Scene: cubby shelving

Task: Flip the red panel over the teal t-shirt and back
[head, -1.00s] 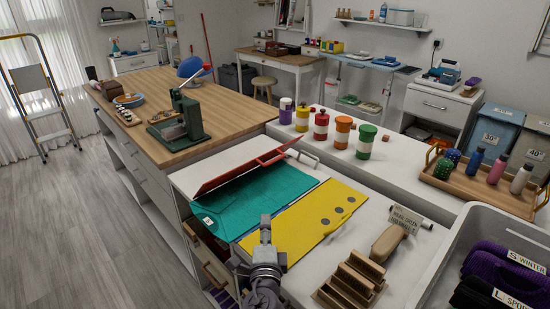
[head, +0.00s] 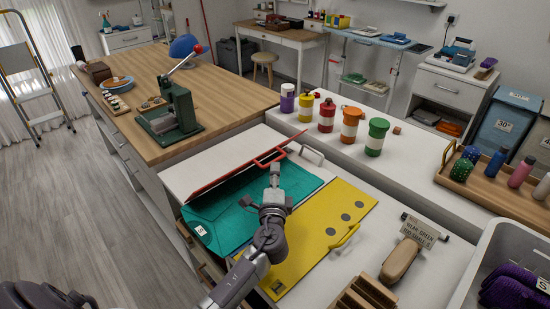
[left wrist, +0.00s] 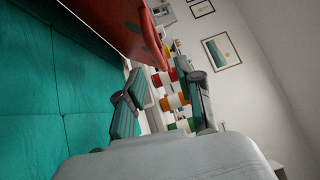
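My left gripper (head: 262,186) is over the shirt's right part, apart from the panel and short of the handle. In the left wrist view, its fingers (left wrist: 164,108) are spread with nothing between them, the red panel (left wrist: 115,28) is above left and the shirt (left wrist: 55,90) at the left. My right gripper is not in view.
The yellow panel (head: 350,203) lies flat right of the shirt. Several coloured canisters (head: 326,115) stand behind. A sign (head: 422,232), a brush (head: 400,262) and a wooden rack (head: 366,294) are at the right front. A green press (head: 172,112) stands on the wooden counter.

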